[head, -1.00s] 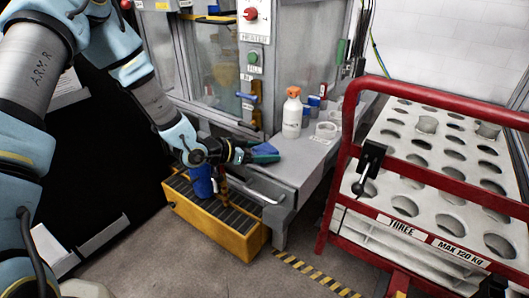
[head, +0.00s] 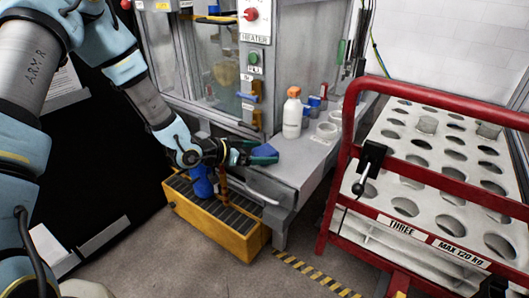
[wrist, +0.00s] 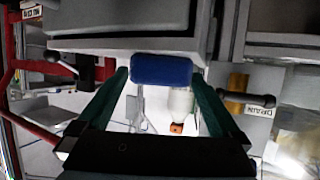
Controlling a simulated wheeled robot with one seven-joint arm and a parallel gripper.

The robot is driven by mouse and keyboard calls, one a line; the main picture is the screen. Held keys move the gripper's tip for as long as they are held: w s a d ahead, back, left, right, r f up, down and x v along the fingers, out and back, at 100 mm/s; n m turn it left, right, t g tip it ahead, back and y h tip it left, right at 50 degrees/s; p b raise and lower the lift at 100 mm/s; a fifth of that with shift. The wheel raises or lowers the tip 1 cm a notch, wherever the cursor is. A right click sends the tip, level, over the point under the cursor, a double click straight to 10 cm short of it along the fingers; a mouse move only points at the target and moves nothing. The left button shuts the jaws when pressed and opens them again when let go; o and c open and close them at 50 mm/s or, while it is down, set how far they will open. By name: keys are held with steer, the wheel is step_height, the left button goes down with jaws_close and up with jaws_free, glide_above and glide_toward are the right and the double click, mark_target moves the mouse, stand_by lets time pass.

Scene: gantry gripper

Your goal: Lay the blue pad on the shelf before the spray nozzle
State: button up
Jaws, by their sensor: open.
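The blue pad (head: 264,153) lies at the near left edge of the grey shelf (head: 300,165). My gripper (head: 246,153) is at that edge, coming from the left, with its green fingers apart. In the wrist view the pad (wrist: 162,70) shows in the gap between the ends of my open fingers (wrist: 160,80). I cannot tell whether either finger touches it. A white bottle with an orange top (head: 292,112) stands upright on the shelf beyond the pad; it also shows behind the pad in the wrist view (wrist: 180,104). I cannot make out a separate spray nozzle.
White rings (head: 326,130) and small blue-topped containers (head: 314,106) stand right of the bottle. A yellow bin (head: 215,222) with a blue object (head: 202,183) sits below my gripper. A red-railed cart (head: 440,175) stands at the right. The shelf front is clear.

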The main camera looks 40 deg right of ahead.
steer(key=v, duration=1.1)
steer(key=w+a+r+n+t+y, duration=0.1)
steer(key=w+a+n+t+y, duration=0.25)
steer(key=w+a, duration=0.4)
steer(key=w+a+n+t+y, duration=0.3)
steer(key=w+a+n+y, duration=0.15)
steer(key=a, duration=0.55)
steer(key=a+r+n+y, duration=0.3)
steer(key=a+n+y, duration=0.1)
steer(key=a, duration=0.8)
steer(key=s+a+r+n+g, duration=0.1)
steer(key=s+a+r+n, duration=0.1)
steer(key=s+a+n, duration=0.1)
steer(key=s+a+r+n+g+y, duration=0.1)
steer(key=s+a+r+n+g, duration=0.1)
steer(key=s+a, duration=0.3)
steer(key=shift+s+r+n, duration=0.25)
steer(key=shift+s+n, duration=0.45)
steer(key=shift+s, duration=0.15)
steer(key=shift+a, duration=0.1)
